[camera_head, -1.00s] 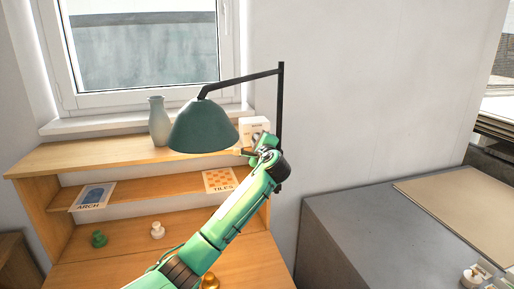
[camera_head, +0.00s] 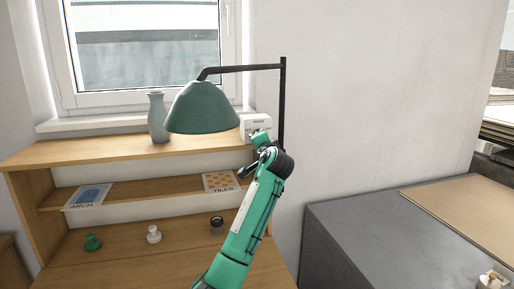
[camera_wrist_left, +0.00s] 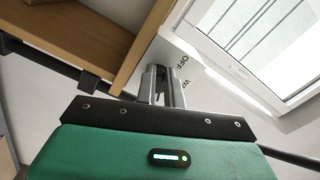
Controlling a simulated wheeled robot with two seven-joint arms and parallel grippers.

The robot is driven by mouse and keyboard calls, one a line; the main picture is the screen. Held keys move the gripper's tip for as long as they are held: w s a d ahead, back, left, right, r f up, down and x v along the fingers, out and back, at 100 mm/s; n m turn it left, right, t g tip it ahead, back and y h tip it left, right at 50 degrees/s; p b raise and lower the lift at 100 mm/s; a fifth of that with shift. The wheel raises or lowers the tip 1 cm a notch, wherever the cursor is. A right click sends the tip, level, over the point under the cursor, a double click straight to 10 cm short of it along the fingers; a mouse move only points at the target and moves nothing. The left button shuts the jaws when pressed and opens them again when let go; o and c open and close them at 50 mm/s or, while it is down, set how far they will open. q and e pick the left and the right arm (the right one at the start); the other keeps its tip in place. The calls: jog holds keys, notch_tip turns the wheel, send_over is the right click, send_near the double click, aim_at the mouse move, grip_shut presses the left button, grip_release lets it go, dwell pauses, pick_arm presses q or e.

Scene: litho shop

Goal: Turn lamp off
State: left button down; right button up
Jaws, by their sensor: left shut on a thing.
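The desk lamp has a green shade (camera_head: 203,108) on a black arm and upright post (camera_head: 283,100); its bulb is hidden inside the shade. A white box (camera_head: 257,121) stands on the shelf top beside the post. My left gripper (camera_head: 256,140) is at this box, its fingertips hard to make out in the head view. In the left wrist view, its fingers (camera_wrist_left: 163,82) are close together at the white panel (camera_wrist_left: 184,62) marked "OFF". They are shut on a small part there, mostly hidden between them. My right gripper is not in view.
The wooden shelf (camera_head: 110,155) holds a grey vase (camera_head: 158,118), an "ARCH" card (camera_head: 88,196), a "TILES" card (camera_head: 220,182) and several small knobbed items (camera_head: 153,234). A window is behind. A grey cabinet (camera_head: 350,235) stands at the right.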

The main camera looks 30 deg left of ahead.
pick_arm(q)
jog(key=shift+f+n+b, duration=0.3)
jog(key=shift+n+b, duration=0.2)
jog(key=shift+n, duration=0.3)
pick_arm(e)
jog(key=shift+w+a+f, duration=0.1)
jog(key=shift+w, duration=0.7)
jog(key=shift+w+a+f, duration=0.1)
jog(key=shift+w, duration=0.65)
pick_arm(q)
jog(key=c, duration=1.5)
grip_release()
jog(key=shift+r, duration=0.1)
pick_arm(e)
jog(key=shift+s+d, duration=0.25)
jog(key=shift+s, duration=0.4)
